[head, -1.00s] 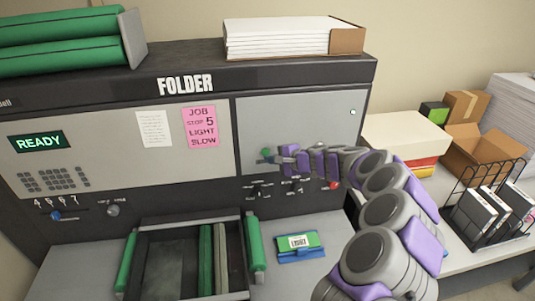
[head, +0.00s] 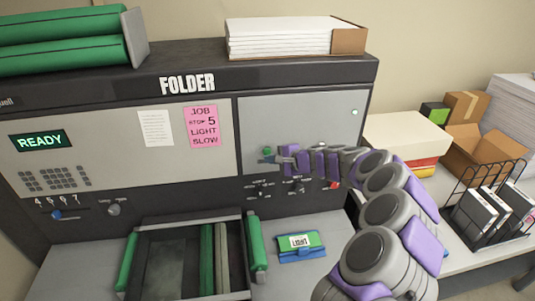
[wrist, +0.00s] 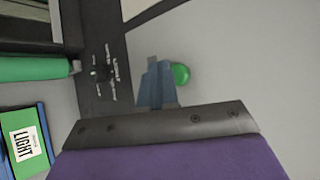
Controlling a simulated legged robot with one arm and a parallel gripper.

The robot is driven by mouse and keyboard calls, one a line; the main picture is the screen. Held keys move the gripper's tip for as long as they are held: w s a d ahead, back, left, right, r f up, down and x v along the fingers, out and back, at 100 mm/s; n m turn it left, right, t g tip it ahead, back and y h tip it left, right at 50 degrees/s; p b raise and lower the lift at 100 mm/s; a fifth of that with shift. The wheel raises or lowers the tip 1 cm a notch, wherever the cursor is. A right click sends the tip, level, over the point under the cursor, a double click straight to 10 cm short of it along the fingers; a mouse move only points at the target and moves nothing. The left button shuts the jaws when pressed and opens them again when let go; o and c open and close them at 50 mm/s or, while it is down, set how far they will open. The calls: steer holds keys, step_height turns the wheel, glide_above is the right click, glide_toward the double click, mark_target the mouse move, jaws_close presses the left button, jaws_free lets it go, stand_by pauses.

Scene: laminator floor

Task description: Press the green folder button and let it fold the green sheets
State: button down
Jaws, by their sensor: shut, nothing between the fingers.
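The folder machine (head: 300,115) has a green button (head: 267,151) on its right grey panel. The green button (wrist: 181,74) also shows in the wrist view, just right of my fingertips. My gripper (head: 273,156) is shut and empty, with its tips at or just beside the button; I cannot tell whether they touch it. My gripper's blue-grey fingers (wrist: 155,80) point at the panel in the wrist view. A green and blue packet (head: 300,246) with a white label lies on the ledge below. Its label (wrist: 23,144) reads "LIGHT" in the wrist view.
The display (head: 41,140) reads "READY". A pink note (head: 202,127) reads "JOB STOP 5 LIGHT SLOW". A red button (head: 334,184) sits low on the right panel, close to my arm. An open tray with green rollers (head: 257,243) is below. Boxes (head: 405,135) and a wire rack (head: 490,205) stand right.

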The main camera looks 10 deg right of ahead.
steer(key=shift+a, duration=0.1)
steer(key=shift+d, duration=0.2)
stand_by(0.4)
steer(key=shift+w, duration=0.15)
steer(key=shift+w+a, duration=0.15)
steer(key=shift+w, duration=0.1)
steer(key=shift+r, duration=0.1)
